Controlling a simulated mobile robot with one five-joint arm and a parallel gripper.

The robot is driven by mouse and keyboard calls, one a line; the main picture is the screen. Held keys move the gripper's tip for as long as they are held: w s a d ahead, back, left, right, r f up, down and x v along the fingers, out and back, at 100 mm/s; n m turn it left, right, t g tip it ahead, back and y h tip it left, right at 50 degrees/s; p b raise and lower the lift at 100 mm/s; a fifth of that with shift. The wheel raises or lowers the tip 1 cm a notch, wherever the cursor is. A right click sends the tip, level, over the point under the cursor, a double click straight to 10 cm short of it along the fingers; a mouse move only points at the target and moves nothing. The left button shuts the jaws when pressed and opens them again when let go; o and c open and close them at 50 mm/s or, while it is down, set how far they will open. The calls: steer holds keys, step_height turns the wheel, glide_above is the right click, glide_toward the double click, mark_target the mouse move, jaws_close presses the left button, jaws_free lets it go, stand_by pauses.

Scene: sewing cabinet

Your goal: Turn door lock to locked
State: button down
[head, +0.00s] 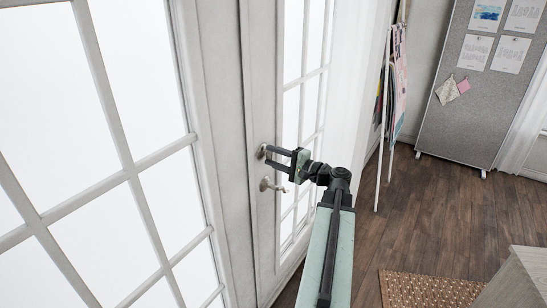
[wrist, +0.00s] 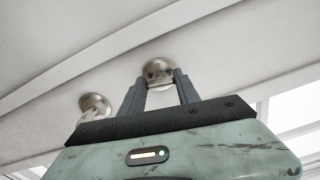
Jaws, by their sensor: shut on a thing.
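The door lock (head: 261,151) is a small round metal fitting on the white glazed door (head: 262,75), above the lever handle (head: 266,184). My gripper (head: 269,155) reaches the lock from the right, with its fingers at the lock. In the wrist view the round lock plate (wrist: 158,67) sits between the tips of my dark fingers (wrist: 160,80), which are shut on the lock's turn piece. The turn piece is mostly hidden between the fingers, so its angle is hard to tell. The handle also shows in the wrist view (wrist: 94,104), left of the fingers and apart from them.
A second glazed door panel (head: 130,165) fills the left of the head view. A white rack (head: 385,125) with hanging papers and a grey pinboard (head: 477,90) stand at the back. A brown rug (head: 425,290) and a cabinet corner (head: 520,278) lie right. The wooden floor between is clear.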

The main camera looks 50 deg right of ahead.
steer(key=shift+n, duration=0.3)
stand_by(0.4)
steer(key=c, duration=0.9)
jaws_free()
steer(key=shift+s, duration=0.1)
steer(key=s, duration=0.2)
steer(key=s+d, duration=0.1)
steer(key=s, duration=0.4)
steer(key=shift+s+d+f, duration=0.1)
steer(key=shift+s+d, duration=0.05)
steer(key=shift+s, duration=0.1)
